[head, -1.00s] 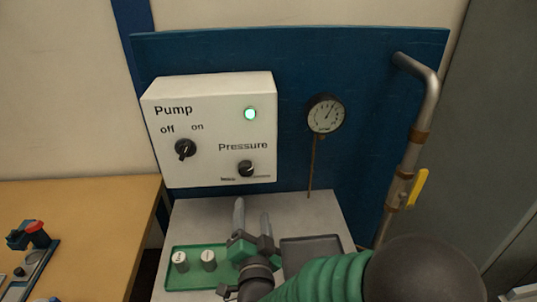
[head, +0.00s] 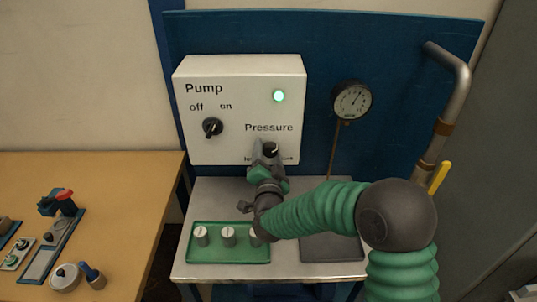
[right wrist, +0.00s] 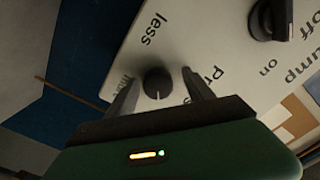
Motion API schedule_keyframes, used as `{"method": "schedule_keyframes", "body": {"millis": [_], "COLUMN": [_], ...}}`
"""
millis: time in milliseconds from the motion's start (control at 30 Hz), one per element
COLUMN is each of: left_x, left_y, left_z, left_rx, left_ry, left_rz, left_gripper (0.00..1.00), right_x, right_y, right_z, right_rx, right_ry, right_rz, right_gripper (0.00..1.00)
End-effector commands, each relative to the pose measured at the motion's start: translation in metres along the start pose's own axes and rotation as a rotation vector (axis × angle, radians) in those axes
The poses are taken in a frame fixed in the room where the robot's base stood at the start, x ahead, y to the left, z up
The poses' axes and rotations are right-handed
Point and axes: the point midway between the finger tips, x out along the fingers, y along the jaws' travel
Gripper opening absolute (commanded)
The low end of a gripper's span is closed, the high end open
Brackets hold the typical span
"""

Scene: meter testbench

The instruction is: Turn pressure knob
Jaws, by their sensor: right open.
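The black pressure knob (head: 271,149) is on the lower right of the white pump box (head: 240,92), under the word "Pressure". It also shows in the right wrist view (right wrist: 157,83), with "less" printed to one side. My right gripper (head: 266,152) is at the box front, partly covering the knob. In the right wrist view my open fingers (right wrist: 155,92) stand on either side of the knob; whether they touch it I cannot tell. The green lamp (head: 279,96) is lit. The gauge (head: 352,101) is to the right of the box. My left gripper is not in view.
A black pump switch (head: 212,127) is on the box, left of the knob. A green tray (head: 229,256) with white-topped weights and an empty grey tray (head: 331,249) lie on the bench below. A pipe with a yellow handle (head: 439,177) is at the right.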

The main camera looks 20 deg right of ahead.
Motion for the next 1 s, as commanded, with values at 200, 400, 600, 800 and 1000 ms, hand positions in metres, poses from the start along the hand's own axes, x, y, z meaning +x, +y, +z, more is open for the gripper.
{"method": "schedule_keyframes", "body": {"millis": [200,400,600,800,1000], "left_x": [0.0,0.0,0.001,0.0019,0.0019], "left_y": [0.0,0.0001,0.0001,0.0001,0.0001], "left_z": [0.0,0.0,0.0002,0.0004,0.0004], "left_rx": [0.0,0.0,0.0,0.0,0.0], "left_ry": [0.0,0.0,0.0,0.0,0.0], "left_rz": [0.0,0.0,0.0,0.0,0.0], "left_gripper": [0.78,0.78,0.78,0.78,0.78], "right_x": [0.0004,0.0006,0.0007,0.0006,0.0005], "right_y": [0.0017,0.0016,0.0021,0.0012,0.0011], "right_z": [-0.0015,-0.0018,-0.0021,-0.0026,-0.0026], "right_rx": [0.001,0.0,-0.027,-0.106,-0.104], "right_ry": [0.001,0.003,0.006,0.006,0.005], "right_rz": [0.001,0.003,0.003,0.003,0.002], "right_gripper": [0.38,0.11,0.0,0.0,0.48]}}
